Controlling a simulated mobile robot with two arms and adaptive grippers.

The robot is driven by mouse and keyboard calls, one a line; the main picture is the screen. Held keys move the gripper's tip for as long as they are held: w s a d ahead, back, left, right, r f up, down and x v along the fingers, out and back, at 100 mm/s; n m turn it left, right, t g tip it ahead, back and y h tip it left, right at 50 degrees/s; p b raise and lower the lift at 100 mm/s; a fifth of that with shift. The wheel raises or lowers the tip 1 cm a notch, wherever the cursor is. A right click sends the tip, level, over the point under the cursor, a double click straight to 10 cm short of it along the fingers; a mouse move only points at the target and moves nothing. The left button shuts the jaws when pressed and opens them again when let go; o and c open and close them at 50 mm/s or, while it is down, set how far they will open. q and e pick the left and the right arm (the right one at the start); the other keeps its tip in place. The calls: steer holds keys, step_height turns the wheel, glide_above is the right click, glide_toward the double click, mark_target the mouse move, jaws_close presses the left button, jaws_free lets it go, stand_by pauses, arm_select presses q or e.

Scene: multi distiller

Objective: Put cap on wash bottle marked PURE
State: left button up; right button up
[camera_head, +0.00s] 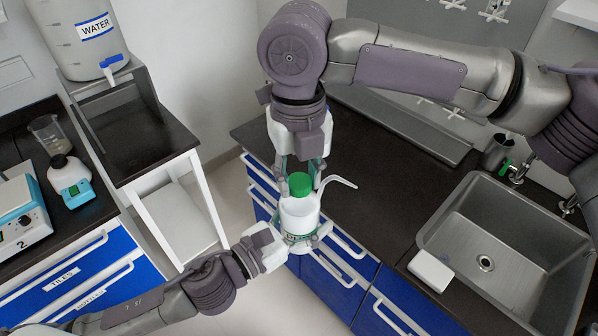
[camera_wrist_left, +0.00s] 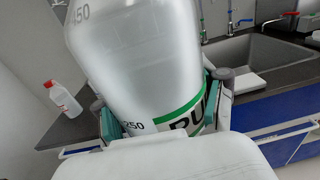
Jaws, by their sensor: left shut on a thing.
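The white wash bottle (camera_head: 299,218) is upright in front of the counter edge. My left gripper (camera_head: 299,243) is shut around its lower part. In the left wrist view the bottle (camera_wrist_left: 140,60) fills the middle, with a green band and the letters "PU" showing; the rest of the label is hidden. The green cap (camera_head: 301,184), with a bent white spout (camera_head: 338,182), is at the bottle's mouth; whether it is fully seated I cannot tell. My right gripper (camera_head: 300,178) points down with a finger on either side of the cap; whether they touch it is unclear.
A steel sink (camera_head: 485,245) with a white block (camera_head: 431,270) on its rim lies at right. The dark counter (camera_head: 370,190) is mostly clear. A water tank (camera_head: 82,38) stands at upper left. A red-capped bottle (camera_wrist_left: 62,100) shows in the left wrist view.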

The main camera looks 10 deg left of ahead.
jaws_close()
steer(key=m, duration=0.8)
steer(key=shift+m, duration=0.3)
steer(key=m, duration=2.1)
steer(key=shift+m, duration=0.4)
steer(key=m, duration=0.5)
steer(key=shift+f, duration=0.1)
steer(key=m, duration=0.5)
steer(key=o, duration=0.8)
jaws_free()
steer(key=shift+c, duration=0.2)
step_height(320, 180, up, 12)
